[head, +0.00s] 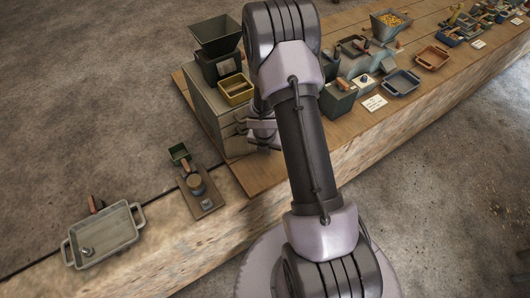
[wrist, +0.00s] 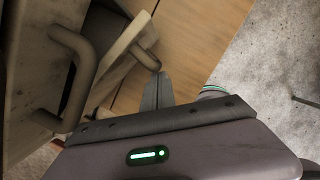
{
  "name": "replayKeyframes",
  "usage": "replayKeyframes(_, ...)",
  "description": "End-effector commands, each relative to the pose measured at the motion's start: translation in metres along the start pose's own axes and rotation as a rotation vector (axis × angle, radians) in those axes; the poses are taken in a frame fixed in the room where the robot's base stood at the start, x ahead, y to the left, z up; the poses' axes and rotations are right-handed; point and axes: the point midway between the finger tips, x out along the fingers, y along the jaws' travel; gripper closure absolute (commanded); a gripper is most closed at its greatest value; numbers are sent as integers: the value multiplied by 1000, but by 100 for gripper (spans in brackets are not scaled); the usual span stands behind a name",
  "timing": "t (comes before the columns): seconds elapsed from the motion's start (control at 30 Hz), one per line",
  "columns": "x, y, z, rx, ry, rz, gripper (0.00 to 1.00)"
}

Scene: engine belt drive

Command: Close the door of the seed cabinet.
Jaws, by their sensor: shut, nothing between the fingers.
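The seed cabinet (head: 208,108) is a grey box on the wooden bench in the head view, left of my arm. Its front faces right and bears handles, partly hidden by my arm. In the wrist view the cabinet (wrist: 25,80) fills the left side, with a large bent handle close by. A pale-edged panel, seemingly the door (wrist: 118,52), stands out at an angle from the front, with a short handle on it. My gripper (wrist: 158,80) is shut and empty, its fingertips close beside that handle; whether they touch I cannot tell.
A dark hopper (head: 218,38) and a yellow tray (head: 236,88) stand on the cabinet. A grey two-handled tray (head: 104,236) and a small board with parts (head: 203,192) lie left. Several boxes and trays crowd the bench right of my arm.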

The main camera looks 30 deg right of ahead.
Motion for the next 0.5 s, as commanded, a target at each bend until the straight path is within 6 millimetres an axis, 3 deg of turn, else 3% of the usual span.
replayKeyframes(0.2,1,3,16,-159,0,39,100)
replayKeyframes(0.5,6,7,25,-287,0,72,100)
